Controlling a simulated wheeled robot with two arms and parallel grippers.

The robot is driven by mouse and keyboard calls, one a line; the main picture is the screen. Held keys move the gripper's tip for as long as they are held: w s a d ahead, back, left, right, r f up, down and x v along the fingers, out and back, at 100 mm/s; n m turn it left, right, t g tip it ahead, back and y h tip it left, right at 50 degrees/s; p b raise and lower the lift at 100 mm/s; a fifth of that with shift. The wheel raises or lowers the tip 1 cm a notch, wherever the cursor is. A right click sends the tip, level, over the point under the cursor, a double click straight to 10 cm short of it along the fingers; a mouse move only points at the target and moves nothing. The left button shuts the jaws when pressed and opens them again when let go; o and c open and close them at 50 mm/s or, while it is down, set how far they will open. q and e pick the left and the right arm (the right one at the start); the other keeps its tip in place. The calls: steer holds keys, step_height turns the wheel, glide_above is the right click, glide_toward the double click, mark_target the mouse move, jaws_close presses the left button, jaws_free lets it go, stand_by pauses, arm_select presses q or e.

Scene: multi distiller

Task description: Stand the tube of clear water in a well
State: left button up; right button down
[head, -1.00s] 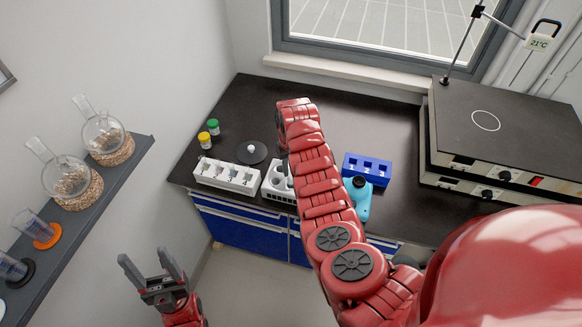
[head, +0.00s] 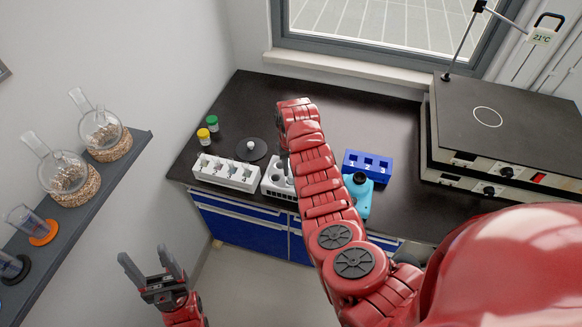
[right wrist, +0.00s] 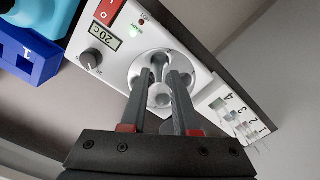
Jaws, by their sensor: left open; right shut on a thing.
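My right gripper (right wrist: 161,88) is shut on a slim clear tube (right wrist: 158,62), which is small and mostly hidden between the fingers. The gripper points down over the round, dished top of a white device (right wrist: 118,62) with a display reading 20°C, a knob and a red switch. I cannot tell how deep the tube sits in a well there. In the head view my right arm covers part of this device (head: 271,190) and most of the gripper. My left gripper (head: 152,268) is open and empty, low at the left, away from the bench.
A white rack (head: 226,174) with numbered wells stands left of the device; a blue numbered rack (head: 367,164) and a teal object (head: 359,193) stand right. Yellow- and green-capped vials and a black disc are behind. A hotplate (head: 505,115) fills the bench's right. A shelf holds flasks.

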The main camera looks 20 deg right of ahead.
steer(key=shift+f+b, duration=0.95)
steer(key=shift+f, duration=0.55)
steer(key=c, duration=0.6)
jaws_free()
steer(key=shift+r, duration=0.1)
step_height(320, 180, up, 6)
steer(key=shift+f+p, duration=0.15)
steer(key=shift+p, duration=1.05)
steer(key=shift+r, duration=0.6)
